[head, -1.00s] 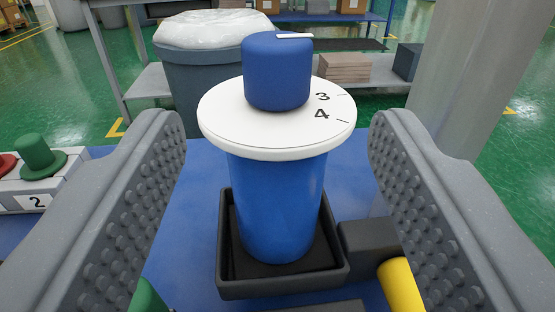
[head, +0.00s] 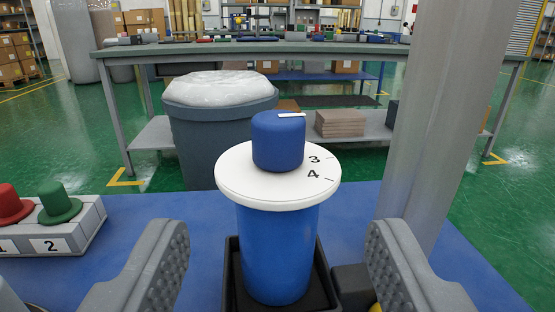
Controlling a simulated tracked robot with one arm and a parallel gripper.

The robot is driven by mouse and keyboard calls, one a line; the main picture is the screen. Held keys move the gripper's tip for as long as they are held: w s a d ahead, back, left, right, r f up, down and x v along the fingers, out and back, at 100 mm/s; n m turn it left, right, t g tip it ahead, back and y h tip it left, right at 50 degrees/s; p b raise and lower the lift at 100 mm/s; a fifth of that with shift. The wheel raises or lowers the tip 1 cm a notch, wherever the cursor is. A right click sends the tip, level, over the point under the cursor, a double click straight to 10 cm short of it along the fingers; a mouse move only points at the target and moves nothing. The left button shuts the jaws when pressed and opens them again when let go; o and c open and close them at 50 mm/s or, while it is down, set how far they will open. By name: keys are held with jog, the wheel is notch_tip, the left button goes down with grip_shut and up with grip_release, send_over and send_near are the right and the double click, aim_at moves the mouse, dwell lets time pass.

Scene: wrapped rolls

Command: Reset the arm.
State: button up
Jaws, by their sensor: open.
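My gripper (head: 275,262) is open in the head view, one ribbed finger at lower left and one at lower right. Between and beyond the fingers stands a blue cylinder (head: 277,250) topped by a white disc (head: 232,178) with the marks 3 and 4 and a blue knob (head: 278,142) with a white pointer line. The cylinder is upright in a black square tray (head: 234,290). A gap shows on both sides between it and the fingers.
At left a grey block (head: 85,232) numbered 1 and 2 holds a red (head: 10,204) and a green hat-shaped piece (head: 58,203). A grey pillar (head: 430,130) rises at right. A bin (head: 215,130) and workbench (head: 330,47) stand behind the blue table (head: 370,205).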

jog(key=s+a+r+g+h, duration=0.1)
jog(key=a+r, duration=0.4)
jog(key=r, duration=0.9)
jog(key=s+a+r, duration=0.1)
jog(key=a+r, duration=0.3)
jog(key=r, duration=1)
jog(key=s+a+r+y, duration=0.1)
jog(key=s+a+r, duration=0.6)
jog(key=s+r, duration=0.2)
jog(key=s+a+r+g+y, duration=0.1)
jog(key=s+a+r, duration=0.5)
jog(key=s+r, duration=0.4)
jog(key=shift+s+a+n+g+y+p, duration=0.3)
jog(key=shift+s+a+n+p, duration=0.1)
jog(key=shift+s, duration=0.2)
